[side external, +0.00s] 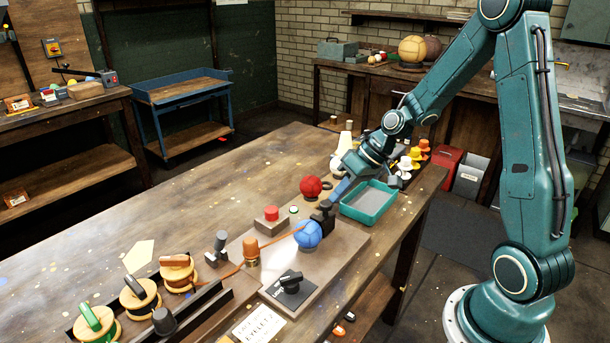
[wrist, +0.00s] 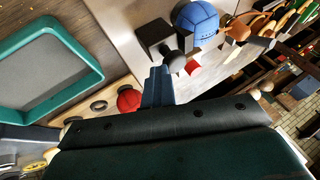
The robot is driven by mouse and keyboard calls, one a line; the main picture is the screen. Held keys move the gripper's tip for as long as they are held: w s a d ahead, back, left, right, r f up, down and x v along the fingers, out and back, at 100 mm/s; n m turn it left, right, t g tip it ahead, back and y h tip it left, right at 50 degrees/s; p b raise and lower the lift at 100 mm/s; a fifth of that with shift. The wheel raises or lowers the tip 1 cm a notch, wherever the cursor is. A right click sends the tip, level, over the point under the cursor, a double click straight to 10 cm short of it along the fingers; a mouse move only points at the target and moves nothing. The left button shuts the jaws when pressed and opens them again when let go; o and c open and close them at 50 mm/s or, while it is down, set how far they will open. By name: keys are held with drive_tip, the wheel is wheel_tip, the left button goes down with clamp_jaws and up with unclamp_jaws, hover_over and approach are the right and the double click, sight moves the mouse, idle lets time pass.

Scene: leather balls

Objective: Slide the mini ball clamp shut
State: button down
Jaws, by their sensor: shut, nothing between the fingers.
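The mini ball clamp (side external: 323,214) is a small dark block and slide behind the blue ball (side external: 307,235) on the work board.
A teal tray (side external: 366,218) stands right of the clamp. A red ball (side external: 311,187) sits behind it. Thread spools (side external: 139,298) stand front left. The left tabletop is mostly clear.

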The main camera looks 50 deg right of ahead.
drive_tip(key=shift+s+a, duration=0.1)
drive_tip(key=shift+a, duration=0.15)
drive_tip(key=s+d+r, duration=0.4)
drive_tip(key=d+r, duration=0.4)
drive_tip(key=shift+s+d+r, duration=0.15)
drive_tip(key=shift+s+r, duration=0.2)
drive_tip(key=shift+r, duration=0.05)
drive_tip(key=s+a+r+n+g+h, duration=0.1)
drive_tip(key=s+a+r+h, duration=0.3)
drive_tip(key=a, duration=0.7)
drive_tip(key=s+a+r, duration=0.1)
drive_tip(key=s+a, duration=0.1)
drive_tip(key=s, duration=0.4)
drive_tip(key=s+a+r+t, duration=0.1)
drive_tip(key=s+a+r, duration=0.1)
drive_tip(key=s, duration=0.4)
drive_tip(key=shift+a+r, duration=0.25)
drive_tip(key=shift+a, duration=0.5)
